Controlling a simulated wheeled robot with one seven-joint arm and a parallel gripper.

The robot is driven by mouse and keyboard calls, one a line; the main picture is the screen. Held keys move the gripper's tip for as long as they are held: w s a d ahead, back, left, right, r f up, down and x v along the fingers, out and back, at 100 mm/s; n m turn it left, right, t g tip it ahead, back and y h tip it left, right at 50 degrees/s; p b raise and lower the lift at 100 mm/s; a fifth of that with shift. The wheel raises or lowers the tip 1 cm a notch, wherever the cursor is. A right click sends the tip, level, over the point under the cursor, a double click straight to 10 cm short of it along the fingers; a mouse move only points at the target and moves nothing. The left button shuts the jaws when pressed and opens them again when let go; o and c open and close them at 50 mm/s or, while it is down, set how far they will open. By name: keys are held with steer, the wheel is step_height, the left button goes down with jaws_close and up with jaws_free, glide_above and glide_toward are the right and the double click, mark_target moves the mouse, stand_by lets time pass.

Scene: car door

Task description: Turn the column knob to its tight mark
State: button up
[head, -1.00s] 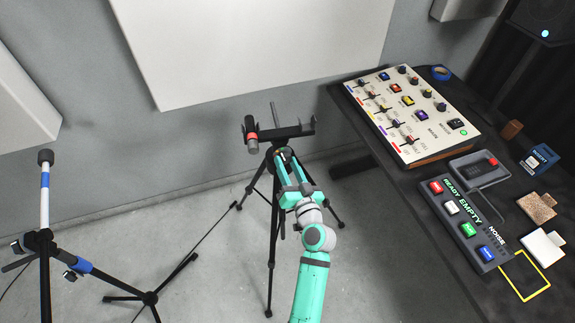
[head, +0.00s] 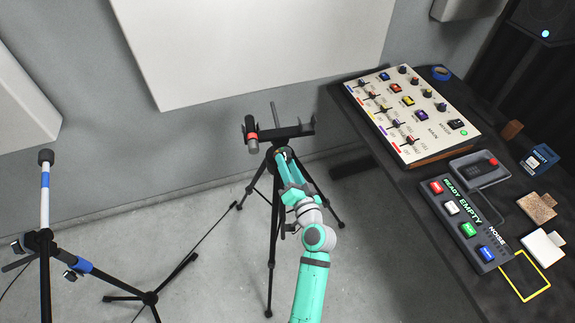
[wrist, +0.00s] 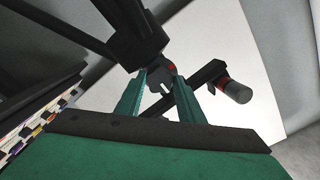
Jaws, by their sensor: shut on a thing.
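The black tripod stand (head: 272,225) stands on the floor in the middle of the head view. Its column knob (wrist: 160,87) shows small and dark grey between the two teal fingers in the wrist view. My gripper (head: 284,163) reaches the stand just below its crossbar and is shut on the knob. A small red patch (wrist: 172,68) shows beside the knob on the dark column. The fingers cover part of the knob, and I cannot read its angle or a tight mark.
A dark microphone with a red band (head: 252,138) sits at the crossbar's left end, close above my gripper. A desk (head: 395,195) with a mixer (head: 412,118) and a button panel is at right. Another stand (head: 45,215) is at left. Open floor lies between the stands.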

steer(key=shift+d, duration=0.1)
steer(key=o, duration=1.1)
steer(key=s+d+n, duration=0.3)
steer(key=s+n, duration=0.5)
steer(key=s, duration=0.3)
steer(key=s+f+m+h, duration=0.1)
steer(key=s+f+h, duration=0.1)
steer(key=s, duration=0.3)
steer(key=s+f+m+g+h, duration=0.1)
steer(key=s+f+h, duration=0.1)
steer(key=s+f, duration=0.3)
steer(key=s+a+f+m+g+h, duration=0.1)
steer(key=s+f, duration=0.2)
steer(key=s, duration=0.4)
steer(key=shift+s+a+f+m+h, duration=0.1)
steer(key=shift+s+f+m+h, duration=0.1)
steer(key=shift+m+h, duration=0.2)
